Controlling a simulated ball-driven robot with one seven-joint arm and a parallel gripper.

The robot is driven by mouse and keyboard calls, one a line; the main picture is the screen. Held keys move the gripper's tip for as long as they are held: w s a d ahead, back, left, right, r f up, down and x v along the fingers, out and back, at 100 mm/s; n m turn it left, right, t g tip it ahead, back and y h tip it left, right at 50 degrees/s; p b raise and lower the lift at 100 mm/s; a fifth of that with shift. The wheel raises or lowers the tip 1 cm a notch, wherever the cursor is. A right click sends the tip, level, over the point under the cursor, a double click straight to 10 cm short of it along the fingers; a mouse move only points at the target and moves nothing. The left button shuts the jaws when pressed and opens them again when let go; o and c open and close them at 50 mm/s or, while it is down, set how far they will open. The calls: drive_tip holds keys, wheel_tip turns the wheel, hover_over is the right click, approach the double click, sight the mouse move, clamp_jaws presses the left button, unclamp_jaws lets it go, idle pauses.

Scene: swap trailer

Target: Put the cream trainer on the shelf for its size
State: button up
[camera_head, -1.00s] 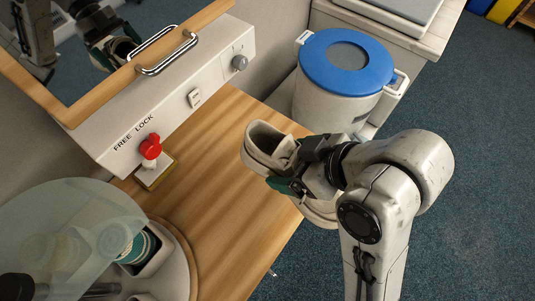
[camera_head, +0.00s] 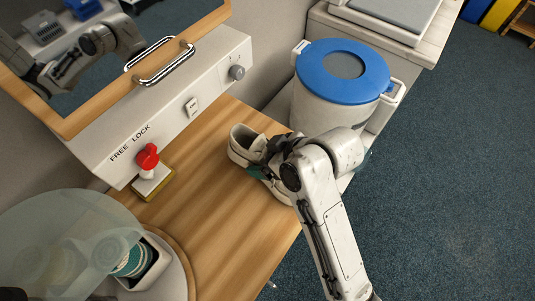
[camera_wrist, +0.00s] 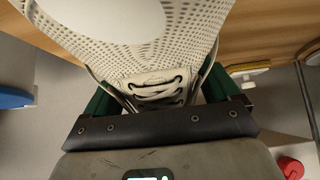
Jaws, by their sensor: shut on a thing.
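The cream trainer (camera_head: 242,146) is at the far right part of the wooden counter (camera_head: 205,190), near the mirror panel. My gripper (camera_head: 262,158) is shut on it, with my arm coming in from the right and below. In the wrist view the trainer (camera_wrist: 150,40) fills the top middle, with its perforated upper and dark laces showing between the green fingers of my gripper (camera_wrist: 160,98). Whether the sole touches the counter cannot be told. No size mark on the trainer shows, and no shelf is clearly seen.
A white bin with a blue lid (camera_head: 343,72) stands behind the trainer. A round clear cover (camera_head: 65,240) is at lower left. Carpet at right is open.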

drive_tip(key=shift+f, duration=0.2)
drive_tip(key=shift+f, duration=0.15)
drive_tip(key=o, duration=1.1)
drive_tip(key=shift+c, duration=0.2)
drive_tip(key=v, duration=1.2)
